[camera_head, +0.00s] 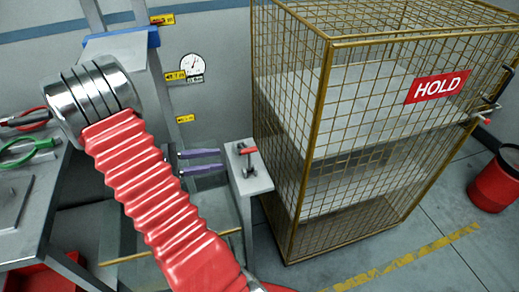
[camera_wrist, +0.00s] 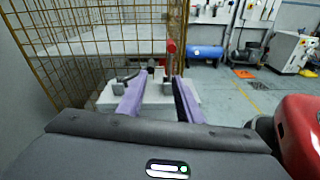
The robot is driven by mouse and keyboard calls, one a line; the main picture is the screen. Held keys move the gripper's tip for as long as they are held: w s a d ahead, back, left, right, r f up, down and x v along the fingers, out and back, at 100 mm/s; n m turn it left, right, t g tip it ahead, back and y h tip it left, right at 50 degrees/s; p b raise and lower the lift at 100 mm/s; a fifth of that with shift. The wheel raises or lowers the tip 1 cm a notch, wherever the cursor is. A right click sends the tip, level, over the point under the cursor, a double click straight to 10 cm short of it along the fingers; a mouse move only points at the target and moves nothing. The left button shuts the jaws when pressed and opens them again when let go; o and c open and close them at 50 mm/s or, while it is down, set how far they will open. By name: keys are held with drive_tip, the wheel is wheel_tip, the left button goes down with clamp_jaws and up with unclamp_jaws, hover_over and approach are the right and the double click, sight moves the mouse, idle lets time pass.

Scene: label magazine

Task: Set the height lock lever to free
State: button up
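The height lock lever has a red grip (camera_head: 248,150) and a dark metal mount on top of a pale grey post (camera_head: 250,181). In the wrist view the lever (camera_wrist: 171,47) stands up, red end on top, just beyond my fingertips and nearer the right one. My gripper (camera_head: 222,159) has two purple fingers, apart and empty, pointing right at the lever with a small gap in the head view. It also shows in the wrist view (camera_wrist: 160,76). The lever's lower part is partly hidden by the fingers. I see no readable free or lock marking.
A brass mesh cage (camera_head: 330,130) with a red HOLD sign (camera_head: 437,87) stands right beside the post. A bench (camera_head: 20,205) with red and green-handled tools is at left. A dial gauge (camera_head: 191,66) is on the column behind. A red bin (camera_head: 495,182) stands at far right.

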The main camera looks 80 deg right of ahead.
drive_tip(key=shift+s+d+f+n+g+h, duration=0.3)
drive_tip(key=shift+d+f, duration=0.15)
drive_tip(key=shift+d, duration=0.25)
drive_tip(key=shift+s+d+f+n+g+h, duration=0.25)
drive_tip(key=shift+d+f, duration=0.2)
drive_tip(key=shift+d, duration=0.25)
drive_tip(key=x, duration=1.3)
drive_tip(key=shift+s+d, duration=0.1)
drive_tip(key=shift+s, duration=0.3)
clamp_jaws()
